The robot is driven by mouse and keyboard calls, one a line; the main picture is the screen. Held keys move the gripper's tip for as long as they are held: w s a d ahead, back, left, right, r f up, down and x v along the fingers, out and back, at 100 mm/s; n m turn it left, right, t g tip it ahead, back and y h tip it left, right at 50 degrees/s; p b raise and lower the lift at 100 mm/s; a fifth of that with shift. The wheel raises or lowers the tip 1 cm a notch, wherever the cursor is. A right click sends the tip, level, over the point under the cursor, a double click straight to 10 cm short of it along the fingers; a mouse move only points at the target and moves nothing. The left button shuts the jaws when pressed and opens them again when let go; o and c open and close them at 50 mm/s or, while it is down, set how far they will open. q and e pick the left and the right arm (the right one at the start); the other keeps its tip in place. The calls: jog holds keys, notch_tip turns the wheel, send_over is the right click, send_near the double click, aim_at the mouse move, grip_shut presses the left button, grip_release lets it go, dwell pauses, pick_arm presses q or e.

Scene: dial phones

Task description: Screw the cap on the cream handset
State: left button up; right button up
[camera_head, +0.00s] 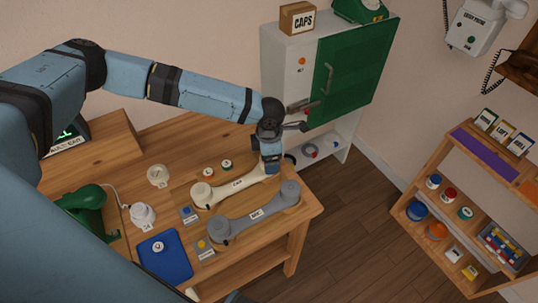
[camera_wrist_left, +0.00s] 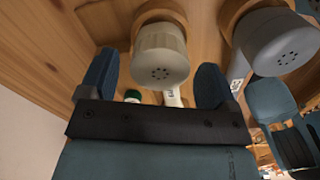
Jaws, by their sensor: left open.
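The cream handset (camera_head: 238,186) lies on the wooden table, with a dark-lettered label on its grip. Its near-left end is clear; its far-right end is under my left gripper (camera_head: 271,163). In the left wrist view that end shows as a cream round cap with small holes (camera_wrist_left: 160,55). My left gripper (camera_wrist_left: 156,82) is open, with one blue finger on each side of the cap and gaps visible. Whether the cap is tight cannot be told. A blue and black part (camera_wrist_left: 285,125), perhaps my right gripper, shows at the wrist view's right edge.
A grey handset (camera_head: 254,213) lies close beside the cream one, parallel to it. Small orange (camera_head: 208,173) and green (camera_head: 227,164) pieces stand behind. A blue mat (camera_head: 178,262) holds a small white piece. A cabinet with a green door (camera_head: 345,75) stands behind the table.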

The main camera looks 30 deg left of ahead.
pick_arm(q)
jog(key=shift+r+p, duration=3.25)
jog(key=shift+r, duration=0.3)
jog(key=shift+f, duration=0.1)
